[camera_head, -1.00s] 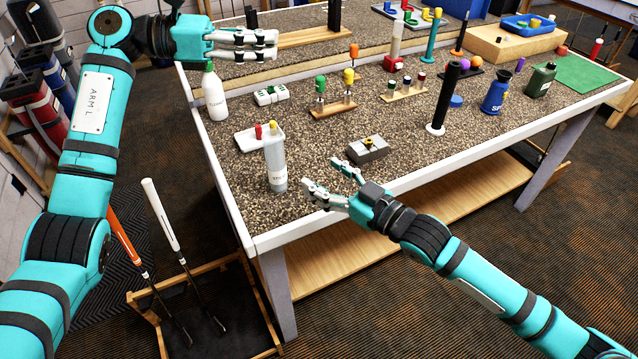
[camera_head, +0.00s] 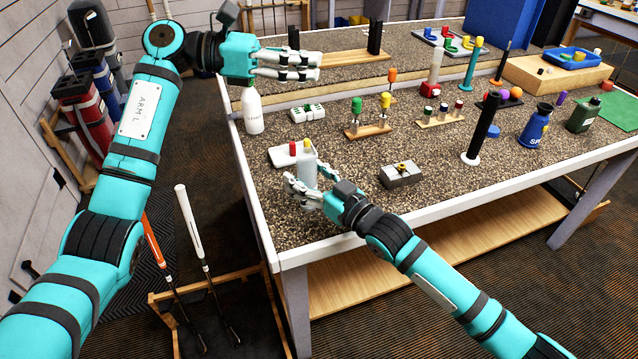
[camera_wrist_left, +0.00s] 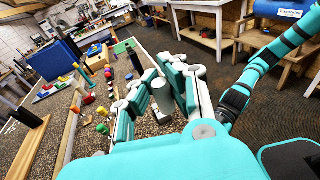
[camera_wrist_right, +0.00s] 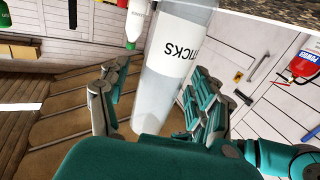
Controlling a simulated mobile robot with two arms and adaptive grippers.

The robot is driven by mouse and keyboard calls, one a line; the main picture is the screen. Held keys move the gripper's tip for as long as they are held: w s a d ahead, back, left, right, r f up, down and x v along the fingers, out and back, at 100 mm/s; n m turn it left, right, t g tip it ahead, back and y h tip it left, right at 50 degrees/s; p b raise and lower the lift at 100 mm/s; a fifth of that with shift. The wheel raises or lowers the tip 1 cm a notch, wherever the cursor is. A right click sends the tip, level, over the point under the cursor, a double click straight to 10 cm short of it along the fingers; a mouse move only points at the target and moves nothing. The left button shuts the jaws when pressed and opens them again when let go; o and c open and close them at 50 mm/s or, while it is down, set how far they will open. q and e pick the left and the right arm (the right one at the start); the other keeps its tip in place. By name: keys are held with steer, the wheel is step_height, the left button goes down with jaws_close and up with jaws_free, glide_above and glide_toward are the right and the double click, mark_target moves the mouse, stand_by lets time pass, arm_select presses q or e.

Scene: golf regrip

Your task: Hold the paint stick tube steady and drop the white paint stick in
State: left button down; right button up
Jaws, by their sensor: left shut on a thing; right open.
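The paint stick tube (camera_head: 307,188) is a pale translucent cylinder standing upright near the table's front left corner. In the right wrist view the tube (camera_wrist_right: 172,75) shows lettering ending in "STICKS". My right gripper (camera_head: 309,182) is open, with its fingers on either side of the tube; I cannot tell whether they touch it. My left gripper (camera_head: 289,67) is higher and farther back, shut on a pale cylinder, apparently the white paint stick (camera_wrist_left: 161,97). In the left wrist view it shows between the fingers; in the head view it is hidden.
A white bottle (camera_head: 253,112) stands under my left gripper. A grey block (camera_head: 401,175) stands to the right. The table surface between block and front edge is clear.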

steer(key=shift+w+a, duration=0.15)
steer(key=shift+c, duration=0.3)
steer(key=c, duration=1.2)
steer(key=shift+c, duration=0.2)
arm_select(q)
step_height(320, 180, down, 10)
steer(key=n+t, duration=0.4)
steer(key=t, duration=0.1)
steer(key=shift+y, duration=0.4)
steer(key=shift+w+d, duration=0.1)
